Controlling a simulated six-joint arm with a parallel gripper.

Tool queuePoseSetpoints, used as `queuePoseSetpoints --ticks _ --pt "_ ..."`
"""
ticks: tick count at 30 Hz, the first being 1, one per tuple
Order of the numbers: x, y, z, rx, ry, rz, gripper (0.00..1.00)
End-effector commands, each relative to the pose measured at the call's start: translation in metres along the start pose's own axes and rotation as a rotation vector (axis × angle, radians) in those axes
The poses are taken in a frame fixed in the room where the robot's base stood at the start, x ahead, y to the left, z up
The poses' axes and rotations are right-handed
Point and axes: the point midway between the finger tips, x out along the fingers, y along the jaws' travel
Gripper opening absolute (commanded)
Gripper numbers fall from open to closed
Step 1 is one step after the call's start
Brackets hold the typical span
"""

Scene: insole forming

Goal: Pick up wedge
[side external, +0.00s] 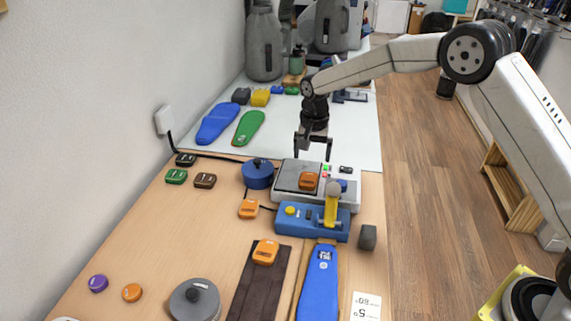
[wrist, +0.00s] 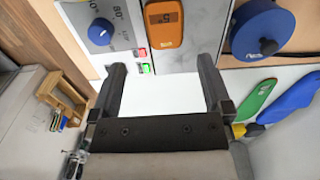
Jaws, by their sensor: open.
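An orange wedge-like block (side external: 308,181) lies on the grey plate of a white device (side external: 346,196). In the wrist view this orange block (wrist: 165,24) is at the top, marked 5°. Two similar orange blocks, one on the bare table (side external: 248,209) and one on a dark brown strip (side external: 265,252), lie nearer the camera. The pictures do not settle which is the task's wedge. My gripper (side external: 313,151) is open and empty, pointing down above the white mat just behind the device. In the wrist view its fingers (wrist: 162,70) are apart with only white mat between them.
A blue round pot (side external: 258,175) stands left of the device. A blue press with a yellow lever (side external: 331,205) is in front. Green and blue insoles (side external: 249,128) lie on the white mat. Small dark blocks (side external: 205,180) are at left.

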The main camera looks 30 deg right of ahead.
Motion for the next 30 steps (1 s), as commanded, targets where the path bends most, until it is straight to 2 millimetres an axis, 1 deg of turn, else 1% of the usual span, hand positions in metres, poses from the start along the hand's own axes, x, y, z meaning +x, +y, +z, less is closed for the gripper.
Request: queuePoseSetpoints --ticks 3,9,18,26,30 --pt "0.002 -0.004 -0.002 0.015 -0.004 0.004 1.00" --pt "0.004 -0.004 -0.002 0.018 -0.005 0.005 1.00" --pt "0.025 -0.004 -0.002 0.017 -0.005 0.005 1.00" --pt "0.029 -0.004 -0.002 0.016 -0.004 0.004 1.00" --pt "0.037 -0.004 -0.001 0.016 -0.005 0.005 1.00"
